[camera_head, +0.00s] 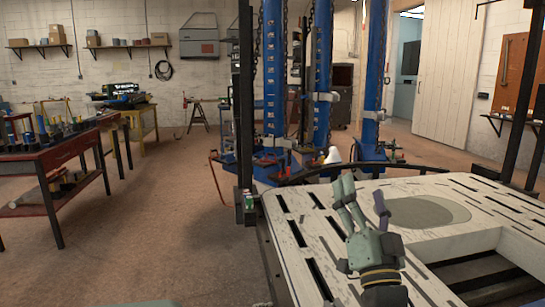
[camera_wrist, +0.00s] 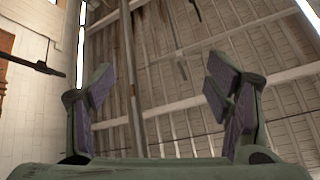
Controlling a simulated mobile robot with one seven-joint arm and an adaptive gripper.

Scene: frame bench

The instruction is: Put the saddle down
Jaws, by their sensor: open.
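My gripper (camera_head: 364,198) is above the near part of the pale slotted bench (camera_head: 425,187), with its fingers pointing up and away. In the wrist view my gripper (camera_wrist: 160,88) has its fingers spread wide, with nothing between them. Behind them are only the roof and a wall. I cannot make out a saddle for certain in either view. A small white object (camera_head: 333,155) is at the bench's far edge, by the blue towers; I cannot tell what it is.
Blue towers (camera_head: 272,80) with chains stand behind the bench. A red workbench (camera_head: 45,160) with tools is at the left, and a yellow-legged table (camera_head: 137,117) is behind it. The floor (camera_head: 150,230) between is clear. The bench has slots and an opening at the right.

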